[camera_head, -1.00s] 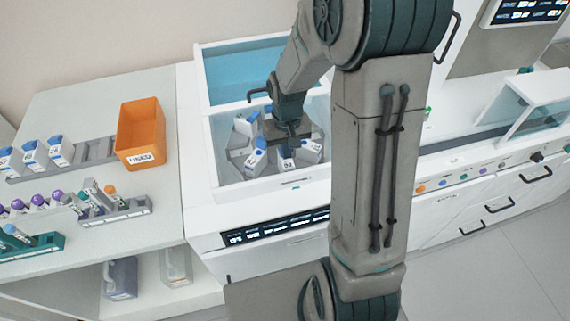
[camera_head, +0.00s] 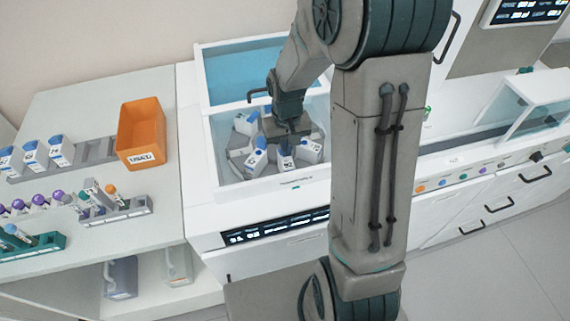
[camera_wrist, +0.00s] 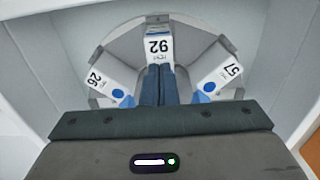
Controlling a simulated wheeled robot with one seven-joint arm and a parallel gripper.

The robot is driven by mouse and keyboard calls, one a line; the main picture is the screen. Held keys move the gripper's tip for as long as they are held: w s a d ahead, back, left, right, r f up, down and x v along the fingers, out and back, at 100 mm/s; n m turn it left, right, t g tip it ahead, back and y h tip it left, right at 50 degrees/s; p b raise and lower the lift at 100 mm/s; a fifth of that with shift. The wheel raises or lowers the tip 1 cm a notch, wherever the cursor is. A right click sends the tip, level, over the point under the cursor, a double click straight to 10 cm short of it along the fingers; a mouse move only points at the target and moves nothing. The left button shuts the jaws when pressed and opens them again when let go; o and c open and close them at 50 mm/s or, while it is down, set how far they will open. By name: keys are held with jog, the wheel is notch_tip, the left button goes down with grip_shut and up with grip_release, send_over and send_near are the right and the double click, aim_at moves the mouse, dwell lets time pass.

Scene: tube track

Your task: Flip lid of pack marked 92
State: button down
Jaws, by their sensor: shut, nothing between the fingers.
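The pack marked 92 (camera_wrist: 159,45) is a white carton standing in the grey round holder, with its number facing the wrist camera. My gripper (camera_wrist: 160,80) is shut and empty, its dark blue fingers together directly over that pack's near part. The fingers hide its lid, so I cannot tell the lid's state or whether they touch it. In the head view my gripper (camera_head: 287,138) is down inside the white-walled bin, over the front middle pack. The pack marked 26 (camera_wrist: 108,82) stands on one side and the pack marked 57 (camera_wrist: 222,77) on the other, both with blue caps.
The grey round holder (camera_wrist: 125,47) sits inside the white bin (camera_head: 222,160), whose walls are close around my gripper. An orange box (camera_head: 140,128), several other packs (camera_head: 35,156) and tube racks stand on the left table (camera_head: 120,225).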

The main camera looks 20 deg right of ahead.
jog(key=shift+w+r, duration=0.5)
jog(key=shift+w, duration=0.2)
dwell(1.0)
jog(key=shift+s+r+p, duration=0.1)
jog(key=shift+r+p, duration=0.05)
jog(key=shift+p, duration=0.25)
jog(key=shift+s+r, duration=0.3)
jog(key=shift+r, duration=0.15)
jog(key=shift+s, duration=0.15)
jog(key=shift+s+f, duration=0.25)
jog(key=shift+s, duration=0.8)
jog(key=shift+f, duration=0.1)
jog(key=shift+f+b, duration=1.25)
jog(key=shift+b, duration=0.05)
